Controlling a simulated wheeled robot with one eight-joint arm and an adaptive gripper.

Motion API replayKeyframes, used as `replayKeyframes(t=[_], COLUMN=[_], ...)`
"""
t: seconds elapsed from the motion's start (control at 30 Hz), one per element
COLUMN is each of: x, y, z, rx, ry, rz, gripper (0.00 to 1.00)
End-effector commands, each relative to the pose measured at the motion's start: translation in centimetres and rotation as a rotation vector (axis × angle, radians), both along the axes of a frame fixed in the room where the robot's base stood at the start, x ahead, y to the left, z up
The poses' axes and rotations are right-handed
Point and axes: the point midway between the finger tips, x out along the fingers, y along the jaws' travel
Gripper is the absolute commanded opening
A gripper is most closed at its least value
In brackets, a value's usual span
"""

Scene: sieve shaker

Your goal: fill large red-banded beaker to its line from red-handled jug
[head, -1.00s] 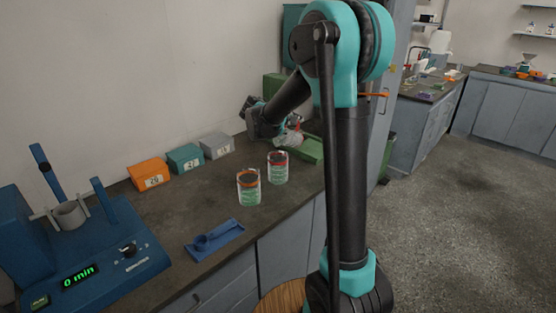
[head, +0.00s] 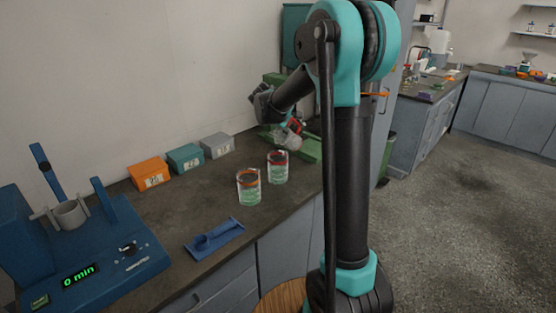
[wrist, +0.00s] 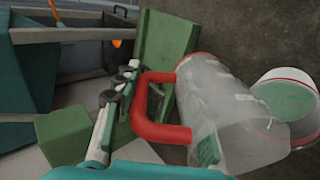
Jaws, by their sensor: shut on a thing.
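The clear jug (wrist: 225,110) with a red handle (wrist: 150,112) is held by my gripper (wrist: 160,120). The jug leans to the right in the wrist view, its wide end beside the rim of a glass beaker (wrist: 287,92). In the head view the jug (head: 288,137) shows below my wrist, behind and slightly right of the red-banded beaker (head: 277,168). That beaker stands upright on the bench, with a green area low on it. I cannot tell its liquid level or whether liquid is flowing.
An orange-banded beaker (head: 248,187) stands just in front left. A blue scoop tray (head: 215,240) and the blue shaker (head: 90,255) are farther left. Orange (head: 149,173), teal (head: 185,158) and grey (head: 217,146) boxes line the wall. Green blocks (head: 311,150) are by the jug.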

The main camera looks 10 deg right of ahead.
Motion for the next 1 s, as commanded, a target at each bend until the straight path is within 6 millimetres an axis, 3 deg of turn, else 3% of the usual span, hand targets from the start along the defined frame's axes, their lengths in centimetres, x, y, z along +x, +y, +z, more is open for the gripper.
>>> replayKeyframes(t=[0.5, 1.0], x=[0.5, 2.2], y=[-0.8, -2.8], z=[-0.3, -6.0], rx=[0.157, 0.402], ry=[0.123, 0.318], rz=[-0.002, 0.001], gripper=[0.0, 0.0])
